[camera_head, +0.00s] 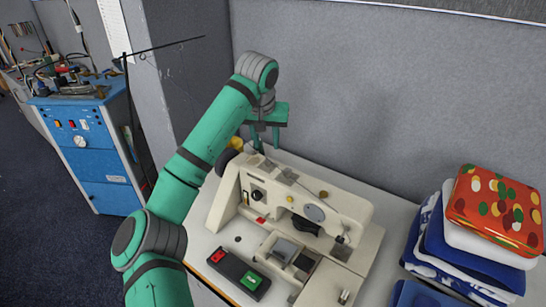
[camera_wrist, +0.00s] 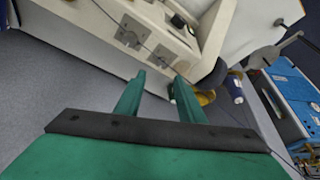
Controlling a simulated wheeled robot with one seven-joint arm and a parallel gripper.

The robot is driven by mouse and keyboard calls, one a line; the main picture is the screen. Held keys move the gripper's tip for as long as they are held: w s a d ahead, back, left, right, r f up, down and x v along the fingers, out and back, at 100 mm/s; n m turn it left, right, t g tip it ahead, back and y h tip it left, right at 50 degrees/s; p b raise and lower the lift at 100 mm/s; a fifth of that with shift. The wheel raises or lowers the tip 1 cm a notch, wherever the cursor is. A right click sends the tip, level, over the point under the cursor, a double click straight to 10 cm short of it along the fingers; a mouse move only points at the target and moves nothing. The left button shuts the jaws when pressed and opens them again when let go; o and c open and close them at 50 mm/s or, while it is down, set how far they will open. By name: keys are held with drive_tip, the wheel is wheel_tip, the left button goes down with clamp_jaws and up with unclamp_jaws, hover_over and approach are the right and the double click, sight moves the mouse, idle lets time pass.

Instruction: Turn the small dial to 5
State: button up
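A cream sewing machine (camera_head: 285,185) stands on the white table. I cannot tell which is the task's small dial, and no numbers are readable. My gripper (camera_head: 265,141) is above the machine's back left end, fingers pointing down. In the wrist view my gripper (camera_wrist: 159,80) has its two fingers apart with nothing between them. The machine's cream body (camera_wrist: 95,12) is just beyond the fingertips there; contact cannot be told.
A black control box with red and green buttons (camera_head: 238,276) lies in front of the machine. Folded fabrics (camera_head: 480,235) are stacked at the right. A grey partition (camera_head: 370,100) rises behind the table. A blue cabinet (camera_head: 90,150) stands at the left.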

sight(268, 161)
drive_tip(key=x, duration=0.8)
drive_tip(key=shift+a+f, duration=0.1)
drive_tip(key=shift+a, duration=0.2)
drive_tip(key=shift+w+d+f, duration=0.2)
drive_tip(key=shift+d+f, duration=0.05)
drive_tip(key=shift+f, duration=0.3)
